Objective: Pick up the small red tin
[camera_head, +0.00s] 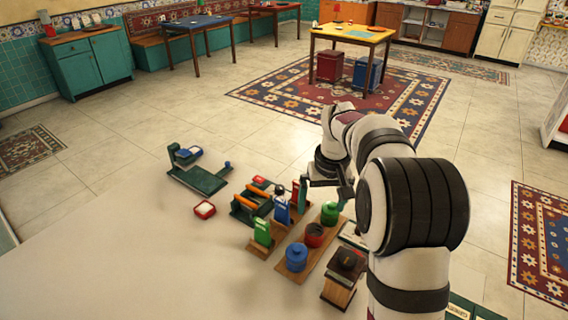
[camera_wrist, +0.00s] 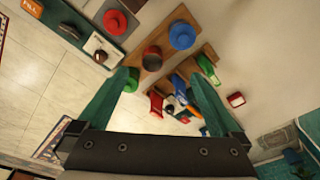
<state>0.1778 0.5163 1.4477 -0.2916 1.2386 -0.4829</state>
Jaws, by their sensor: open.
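A small red tin (camera_head: 204,210) with a pale label on top lies alone on the light tabletop, left of the crowded group. It also shows in the wrist view (camera_wrist: 236,99) at the right, outside my fingers. My gripper (camera_head: 324,188) is above the far right side of the group, well to the right of the tin and apart from it. In the wrist view my gripper (camera_wrist: 163,78) has two teal fingers spread wide with nothing held between them.
A wooden board (camera_head: 277,273) bears blue (camera_head: 296,257), dark red (camera_head: 314,235) and green (camera_head: 329,213) pots. Upright green (camera_head: 262,232) and blue (camera_head: 282,212) items and an orange-handled rack (camera_head: 251,206) stand between gripper and tin. A green scale-like device (camera_head: 199,178) is behind the tin. The front-left tabletop is clear.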

